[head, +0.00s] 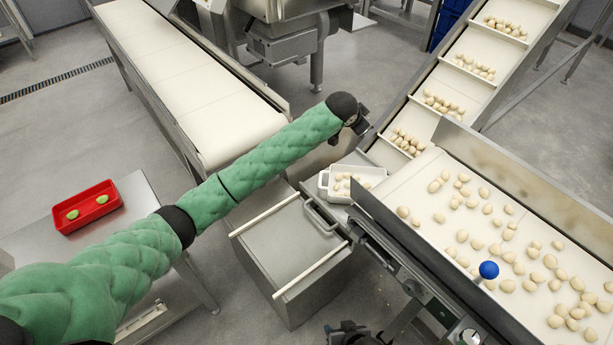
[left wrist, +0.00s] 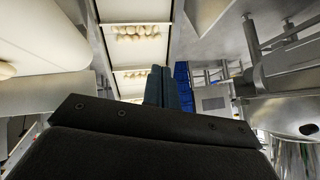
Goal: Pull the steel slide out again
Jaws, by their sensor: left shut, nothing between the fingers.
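A steel box (head: 262,262) with two pale rails stands in the middle of the head view, at the end of the belts. A grey bar handle (head: 320,218) lies at its far right side. The steel slide cannot be told apart with certainty from the steel plate by this handle. My left gripper (head: 360,124) is up and away from the handle, over the gap between the belts. Its fingers are shut and empty in the left wrist view (left wrist: 163,88). My right gripper (head: 350,333) is at the bottom edge, partly cut off, and its opening is unclear.
An inclined belt (head: 480,85) rises behind. A red tray (head: 64,217) with green pieces sits on a side table.

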